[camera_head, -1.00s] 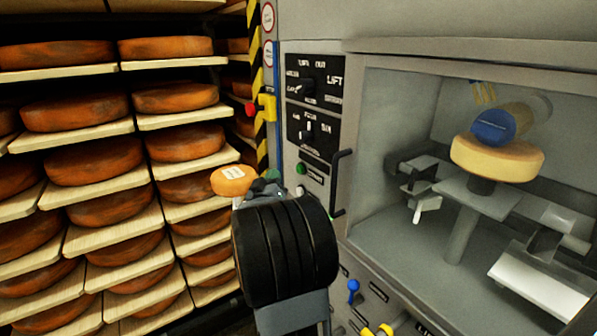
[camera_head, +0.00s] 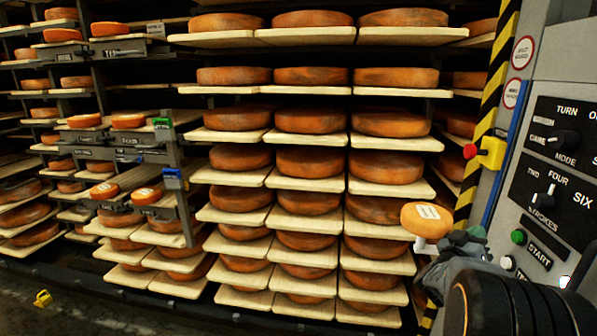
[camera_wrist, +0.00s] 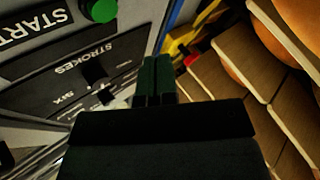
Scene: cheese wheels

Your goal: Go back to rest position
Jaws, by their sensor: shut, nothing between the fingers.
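My gripper (camera_wrist: 156,72) shows in the wrist view with its dark green fingers together and nothing between them. In the head view my gripper (camera_head: 455,240) is at the lower right, partly hidden by my own dark arm links. It is in front of the control panel's (camera_head: 555,190) left edge. A small orange cheese with a white label (camera_head: 427,220) shows just left of and above it. I cannot tell whether they touch.
Racks of large orange cheese wheels (camera_head: 310,119) on pale boards fill the middle and left. A yellow box with a red button (camera_head: 490,152) juts from the panel side beside a black-and-yellow striped post (camera_head: 497,70).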

